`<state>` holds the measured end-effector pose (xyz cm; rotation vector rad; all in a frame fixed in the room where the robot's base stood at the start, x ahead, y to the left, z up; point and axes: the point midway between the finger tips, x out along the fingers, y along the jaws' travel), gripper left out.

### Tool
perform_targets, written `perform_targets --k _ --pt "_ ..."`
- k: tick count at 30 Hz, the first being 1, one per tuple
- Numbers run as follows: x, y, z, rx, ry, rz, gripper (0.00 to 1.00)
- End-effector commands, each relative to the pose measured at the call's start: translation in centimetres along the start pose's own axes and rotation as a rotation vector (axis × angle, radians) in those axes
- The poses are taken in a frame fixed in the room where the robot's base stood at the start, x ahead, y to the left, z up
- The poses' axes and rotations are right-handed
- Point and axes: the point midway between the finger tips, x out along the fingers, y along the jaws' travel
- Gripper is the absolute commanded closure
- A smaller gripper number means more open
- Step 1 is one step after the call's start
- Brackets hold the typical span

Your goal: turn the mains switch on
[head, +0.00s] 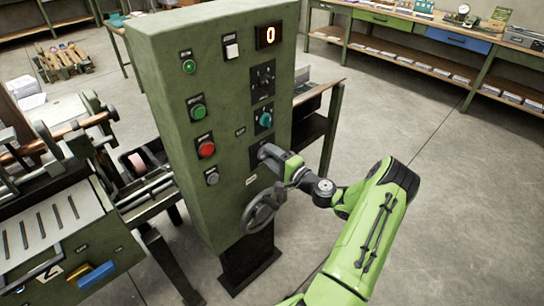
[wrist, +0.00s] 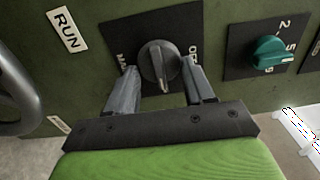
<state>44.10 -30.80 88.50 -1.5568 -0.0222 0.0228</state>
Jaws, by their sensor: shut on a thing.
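The mains switch is a dark grey round knob (wrist: 158,66) with a raised grip bar, on a black plate in the wrist view. The bar runs roughly up and down in that picture. A partly covered label that seems to read OFF is right of the knob, and a partly hidden label is at its left. My gripper (wrist: 161,70) has one finger on each side of the knob and is shut on it. In the head view my gripper (head: 268,156) is at the panel's lower right, hiding most of the knob.
The green control cabinet (head: 175,80) also carries a teal selector (head: 264,119), a green button (head: 198,111), a red button (head: 206,149) and a display (head: 270,35) reading 0. A grey handwheel (head: 262,211) juts out just below my gripper. Open floor lies to the right.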

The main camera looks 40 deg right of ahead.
Motion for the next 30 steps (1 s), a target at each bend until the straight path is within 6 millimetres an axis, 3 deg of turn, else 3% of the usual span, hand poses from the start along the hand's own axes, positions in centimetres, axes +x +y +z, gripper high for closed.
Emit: perform_targets --k 8,9,13,23,26,30 --pt "0.0 0.1 0.0 0.003 0.002 0.001 0.78" --pt "0.0 0.1 0.0 0.003 0.002 0.001 0.46" --pt "0.0 0.1 0.0 0.003 0.001 0.001 0.26" --pt "-0.4 0.1 -0.1 0.001 0.001 0.001 0.24" --pt "-1.9 0.1 -0.1 0.004 0.004 0.003 0.24" --pt "-5.8 0.0 -0.2 0.006 0.008 0.003 0.24"
